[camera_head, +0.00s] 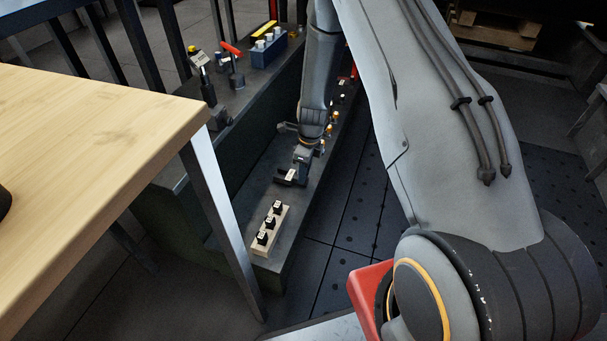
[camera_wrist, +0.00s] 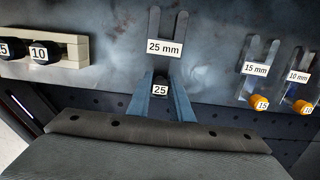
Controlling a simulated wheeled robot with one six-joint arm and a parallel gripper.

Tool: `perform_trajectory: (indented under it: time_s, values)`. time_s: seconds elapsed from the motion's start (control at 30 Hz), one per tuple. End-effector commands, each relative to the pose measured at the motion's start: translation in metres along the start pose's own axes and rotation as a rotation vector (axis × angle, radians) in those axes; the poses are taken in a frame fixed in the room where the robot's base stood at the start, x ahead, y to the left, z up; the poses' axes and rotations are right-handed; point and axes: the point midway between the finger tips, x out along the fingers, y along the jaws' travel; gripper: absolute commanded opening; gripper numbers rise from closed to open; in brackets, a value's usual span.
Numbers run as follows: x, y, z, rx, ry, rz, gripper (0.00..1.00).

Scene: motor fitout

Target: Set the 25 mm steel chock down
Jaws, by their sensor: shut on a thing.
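The 25 mm steel chock (camera_wrist: 167,29) is a grey forked plate with a white "25 mm" label and a dark grip end marked 25 (camera_wrist: 160,78). My gripper (camera_wrist: 162,92) is shut on that grip end, with one blue-grey finger on each side. In the head view my gripper (camera_head: 302,157) reaches down over the dark metal ledge (camera_head: 246,192), and the chock (camera_head: 283,180) shows at its tip. The prongs point away from my gripper. I cannot tell whether the chock touches the ledge.
A pale block (camera_head: 263,250) with black numbered knobs stands nearby on the ledge; it also shows in the wrist view (camera_wrist: 75,38). Chocks marked 15 mm (camera_wrist: 256,54) and 10 mm (camera_wrist: 298,60) lie to the right. A wooden table (camera_head: 90,150) stands at left.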

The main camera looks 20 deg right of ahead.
Motion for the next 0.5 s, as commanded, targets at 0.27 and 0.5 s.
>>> perform_trajectory:
  time_s: [0.27, 0.5]
  values:
    - [0.0015, -0.0011, 0.0004, -0.001, -0.001, -0.003, 0.0]
    - [0.0041, -0.0006, -0.0002, -0.001, -0.001, -0.002, 0.38]
